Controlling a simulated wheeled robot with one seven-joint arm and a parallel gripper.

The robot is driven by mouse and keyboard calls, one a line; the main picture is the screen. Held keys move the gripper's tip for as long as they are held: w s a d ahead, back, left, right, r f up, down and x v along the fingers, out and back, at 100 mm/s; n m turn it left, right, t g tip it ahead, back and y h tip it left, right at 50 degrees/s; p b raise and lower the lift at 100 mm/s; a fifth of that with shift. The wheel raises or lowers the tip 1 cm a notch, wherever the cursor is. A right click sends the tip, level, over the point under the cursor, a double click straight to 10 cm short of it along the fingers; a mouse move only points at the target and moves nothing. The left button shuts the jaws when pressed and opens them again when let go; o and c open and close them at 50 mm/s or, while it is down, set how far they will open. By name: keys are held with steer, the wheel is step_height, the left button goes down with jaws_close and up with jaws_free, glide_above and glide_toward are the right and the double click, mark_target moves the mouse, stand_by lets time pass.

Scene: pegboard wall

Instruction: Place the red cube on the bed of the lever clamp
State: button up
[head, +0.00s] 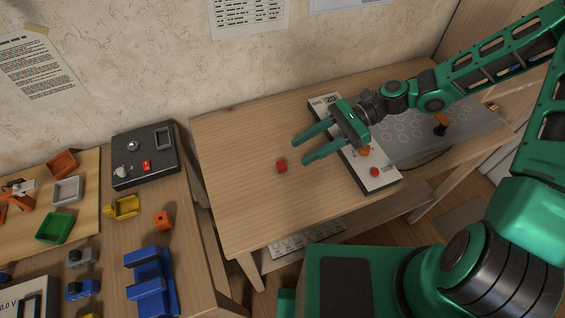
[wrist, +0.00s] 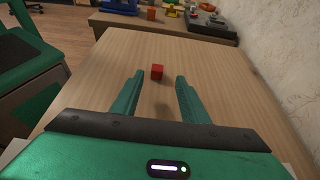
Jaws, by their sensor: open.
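The red cube (head: 281,166) rests alone on the wooden table, a short way left of my gripper's fingertips. My gripper (head: 300,152) is open and empty, its fingers pointing left toward the cube. In the wrist view the cube (wrist: 157,72) shows just beyond the fingertips, between their lines. No contact with the fingers shows. An orange and grey mechanism (head: 15,195) at the far left edge of the head view may be the lever clamp. It is small and partly cut off, so I cannot tell, and its bed is not clear.
A white panel (head: 384,178) with a red button lies under my gripper, beside a grey plate (head: 400,146). Wood around the red cube is clear.

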mark_target(291, 166)
steer(key=shift+x, duration=2.75)
steer(key=shift+s+d, duration=0.1)
steer(key=shift+c, duration=0.3)
jaws_close()
